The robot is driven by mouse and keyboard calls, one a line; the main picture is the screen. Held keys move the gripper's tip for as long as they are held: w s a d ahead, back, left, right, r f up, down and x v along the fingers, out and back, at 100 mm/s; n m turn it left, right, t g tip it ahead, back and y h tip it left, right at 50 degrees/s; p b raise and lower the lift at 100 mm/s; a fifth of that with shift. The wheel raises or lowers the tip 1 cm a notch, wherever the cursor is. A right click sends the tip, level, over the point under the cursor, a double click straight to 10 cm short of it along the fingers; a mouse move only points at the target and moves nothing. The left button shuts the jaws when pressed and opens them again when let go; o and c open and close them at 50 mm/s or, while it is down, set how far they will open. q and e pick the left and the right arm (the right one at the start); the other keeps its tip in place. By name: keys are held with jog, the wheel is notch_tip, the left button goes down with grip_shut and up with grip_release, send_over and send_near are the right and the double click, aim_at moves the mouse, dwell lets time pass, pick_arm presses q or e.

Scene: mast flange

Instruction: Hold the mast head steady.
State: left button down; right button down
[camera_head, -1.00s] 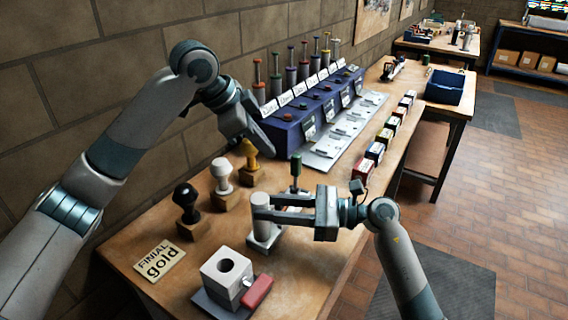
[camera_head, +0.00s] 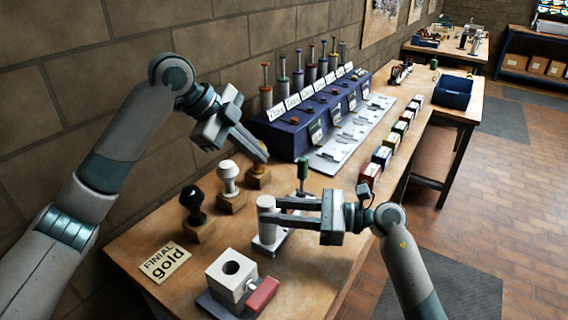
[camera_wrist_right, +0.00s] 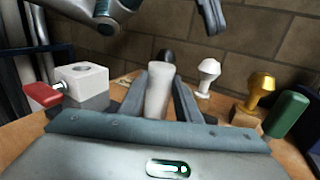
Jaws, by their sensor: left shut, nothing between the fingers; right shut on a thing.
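The mast head appears to be the pale upright cylinder (camera_head: 266,215) on a small metal base. My right gripper (camera_head: 268,208) is shut on it; in the right wrist view the pale cylinder (camera_wrist_right: 158,92) stands between the two fingers. My left gripper (camera_head: 264,156) is shut and empty, its fingertips over the gold finial (camera_head: 258,178) and hiding its upper part in the head view. I cannot tell whether they touch. The gold finial shows whole in the right wrist view (camera_wrist_right: 262,84). White (camera_head: 229,178) and black (camera_head: 195,203) finials stand on wooden blocks nearby.
A "FINIAL gold" card (camera_head: 165,262) lies at the front left. A white block with a hole (camera_head: 230,275) and red handle (camera_head: 262,294) is at the front. A green-handled tool (camera_head: 303,172) stands behind my right gripper. A blue rack (camera_head: 310,125) fills the back.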

pick_arm(q)
send_near(303, 178)
notch_tip(303, 178, down, 3)
jog(key=s, duration=0.3)
jog(key=shift+w+d+f, duration=0.1)
jog(key=shift+w+d, duration=0.5)
jog(key=shift+w, duration=0.4)
jog(key=shift+w+d+f, duration=0.1)
jog(key=shift+w+d, duration=0.55)
jog(key=shift+w, duration=0.3)
